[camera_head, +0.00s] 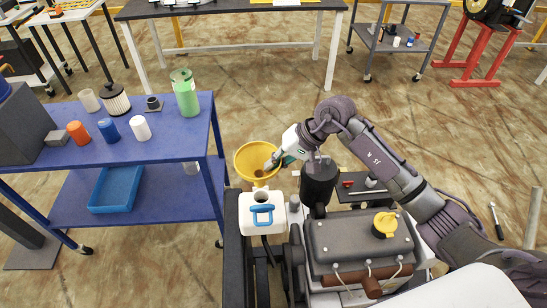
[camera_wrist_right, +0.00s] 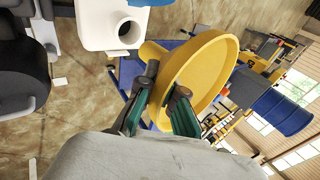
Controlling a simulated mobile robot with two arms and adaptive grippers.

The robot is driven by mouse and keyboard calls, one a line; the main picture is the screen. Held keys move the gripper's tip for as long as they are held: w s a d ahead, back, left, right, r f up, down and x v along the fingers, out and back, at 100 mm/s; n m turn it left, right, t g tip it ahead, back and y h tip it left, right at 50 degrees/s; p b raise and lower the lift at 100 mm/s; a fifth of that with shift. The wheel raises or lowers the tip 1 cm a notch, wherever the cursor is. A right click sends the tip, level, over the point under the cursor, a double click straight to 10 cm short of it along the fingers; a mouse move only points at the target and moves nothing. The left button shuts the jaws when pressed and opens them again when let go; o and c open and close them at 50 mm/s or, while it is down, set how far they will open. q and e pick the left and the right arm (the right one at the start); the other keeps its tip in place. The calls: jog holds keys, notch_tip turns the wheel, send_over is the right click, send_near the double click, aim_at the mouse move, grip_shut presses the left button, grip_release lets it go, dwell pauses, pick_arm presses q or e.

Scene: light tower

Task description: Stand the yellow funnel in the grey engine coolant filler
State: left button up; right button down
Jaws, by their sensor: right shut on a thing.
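The yellow funnel (camera_head: 243,165) is held with its wide mouth facing up, and it also shows in the right wrist view (camera_wrist_right: 222,72). My right gripper (camera_head: 272,163) is shut on the funnel's side, with its fingers (camera_wrist_right: 163,92) on it in the wrist view. The white tank (camera_head: 276,221) with a blue handle has an open greyish neck (camera_head: 261,196), which looks like the coolant filler; it also shows in the wrist view (camera_wrist_right: 129,34). The funnel's narrow end is close to this neck and appears apart from it. My left gripper is not in view.
A blue cart (camera_head: 165,152) with bottles, cups and a green bottle (camera_head: 185,93) stands to the left. The engine cover (camera_head: 345,240) with a yellow cap (camera_head: 385,224) is right of the tank. A black cylinder (camera_head: 318,181) stands close right of the funnel.

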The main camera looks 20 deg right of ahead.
jog(key=shift+d, duration=0.1)
jog(key=shift+f+m, duration=0.1)
jog(key=shift+m, duration=0.4)
jog(key=shift+s+f+b, duration=0.1)
jog(key=shift+f+b, duration=0.35)
jog(key=shift+b, duration=0.2)
pick_arm(q)
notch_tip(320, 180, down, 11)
jog(key=b, duration=1)
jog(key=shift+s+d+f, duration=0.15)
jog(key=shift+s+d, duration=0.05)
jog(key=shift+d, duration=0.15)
pick_arm(e)
jog(key=shift+f, duration=4)
jog(key=c, duration=1.2)
grip_release()
jog(key=shift+c, duration=0.2)
